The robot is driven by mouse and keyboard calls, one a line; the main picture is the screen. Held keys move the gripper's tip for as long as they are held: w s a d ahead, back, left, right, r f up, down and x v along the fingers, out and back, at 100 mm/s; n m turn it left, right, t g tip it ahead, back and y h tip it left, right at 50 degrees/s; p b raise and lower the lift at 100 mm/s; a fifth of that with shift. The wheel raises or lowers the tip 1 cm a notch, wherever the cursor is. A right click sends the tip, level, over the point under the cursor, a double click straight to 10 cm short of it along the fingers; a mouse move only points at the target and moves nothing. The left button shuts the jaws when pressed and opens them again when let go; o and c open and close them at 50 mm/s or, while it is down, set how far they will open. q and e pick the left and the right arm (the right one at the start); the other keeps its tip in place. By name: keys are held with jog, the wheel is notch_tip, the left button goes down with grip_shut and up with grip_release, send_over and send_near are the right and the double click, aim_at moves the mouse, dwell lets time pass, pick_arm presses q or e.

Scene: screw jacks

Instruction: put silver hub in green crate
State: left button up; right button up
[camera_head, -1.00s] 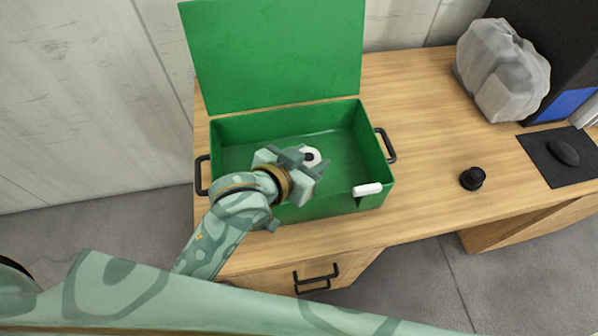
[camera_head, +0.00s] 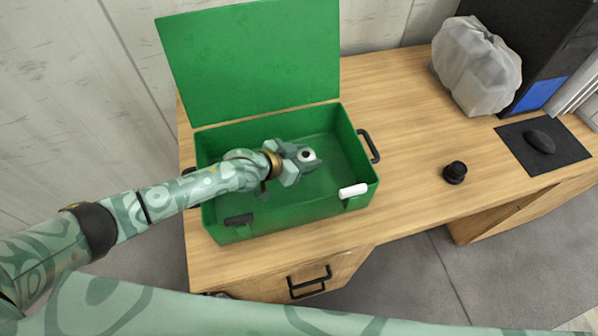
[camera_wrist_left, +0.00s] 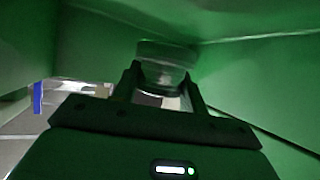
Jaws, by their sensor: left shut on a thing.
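The green crate (camera_head: 290,219) stands on the desk with its lid (camera_head: 255,60) raised at the back. My left arm reaches over the crate's left side, and my left gripper (camera_head: 304,156) is inside the crate's opening. It is shut on the silver hub (camera_head: 308,155), a small pale round piece with a dark centre. In the left wrist view the hub (camera_wrist_left: 165,65) sits between the two fingers, with green crate walls close around. How far it is above the crate floor I cannot tell. My right gripper is not in view.
A white piece (camera_head: 353,191) lies on the crate's front rim. To the right are a black knob-like object (camera_head: 455,172), a mouse (camera_head: 540,142) on a dark pad and a grey plastic-wrapped bundle (camera_head: 476,65). The desk between crate and pad is mostly clear.

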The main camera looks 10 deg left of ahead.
aim_at(305, 176)
pick_arm(q)
jog(key=shift+w+f, duration=0.1)
jog(key=shift+f, duration=0.8)
jog(key=shift+d+f+b, duration=0.1)
jog(key=shift+f+b, duration=0.9)
jog(key=shift+f, duration=0.7)
jog(key=shift+f, duration=0.1)
jog(key=o, duration=1.4)
jog(key=shift+s+a+r, duration=0.25)
jog(key=shift+s+a, duration=0.05)
jog(key=p+v, duration=0.4)
jog(key=v, duration=0.6)
jog(key=shift+s+a+r, duration=0.25)
jog(key=shift+s+a, duration=0.15)
jog(key=shift+a, duration=0.05)
